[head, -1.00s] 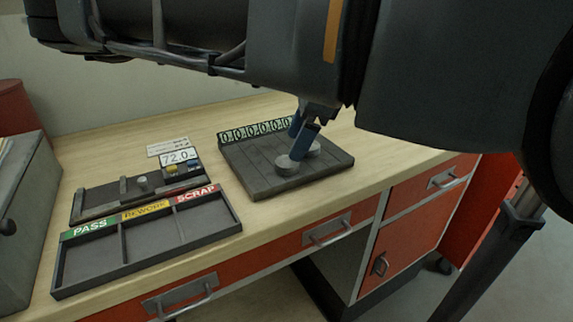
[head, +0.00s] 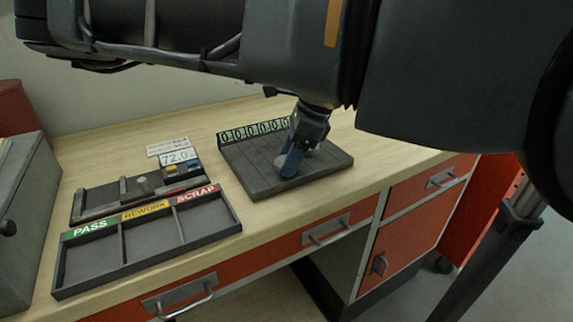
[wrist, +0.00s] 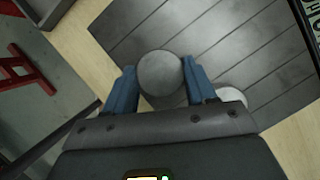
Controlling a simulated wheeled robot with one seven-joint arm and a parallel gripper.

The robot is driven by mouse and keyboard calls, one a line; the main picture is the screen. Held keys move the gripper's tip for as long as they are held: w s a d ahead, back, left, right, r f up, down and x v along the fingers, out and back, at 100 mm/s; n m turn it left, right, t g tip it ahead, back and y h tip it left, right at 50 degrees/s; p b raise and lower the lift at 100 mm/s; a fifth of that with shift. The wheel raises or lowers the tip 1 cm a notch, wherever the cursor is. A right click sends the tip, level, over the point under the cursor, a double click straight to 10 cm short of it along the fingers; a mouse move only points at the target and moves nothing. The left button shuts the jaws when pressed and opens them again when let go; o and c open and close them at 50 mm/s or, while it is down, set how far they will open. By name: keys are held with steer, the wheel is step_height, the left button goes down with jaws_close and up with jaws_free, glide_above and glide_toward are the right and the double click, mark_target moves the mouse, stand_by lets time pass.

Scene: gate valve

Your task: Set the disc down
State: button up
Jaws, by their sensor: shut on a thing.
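My gripper (head: 290,164) is over the dark slatted board (head: 258,183) on the bench. In the wrist view, its two blue fingers stand on either side of a round grey disc (wrist: 165,73) and are shut on it. In the head view the disc (head: 281,160) is mostly hidden behind a finger. The disc is at or just above the board; I cannot tell whether it touches. A second pale disc (wrist: 233,98) lies on the board beside the right finger, partly covered by my gripper.
A row of number plates (head: 252,131) runs along the board's back edge. Left are a tray (head: 150,243) marked PASS, REWORK and SCRAP, with empty compartments, and a gauge (head: 178,157) reading 72.0. Bare wood lies between tray and board.

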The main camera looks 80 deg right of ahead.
steer(key=c, duration=0.8)
steer(key=shift+r, duration=0.5)
steer(key=shift+c, duration=0.2)
steer(key=v, duration=0.3)
steer(key=shift+w+r, duration=0.2)
steer(key=shift+r, duration=0.15)
steer(key=s+d+r, duration=0.4)
steer(key=s+r, duration=0.2)
steer(key=s, duration=0.4)
steer(key=shift+d+r+b, duration=0.3)
steer(key=shift+d, duration=0.05)
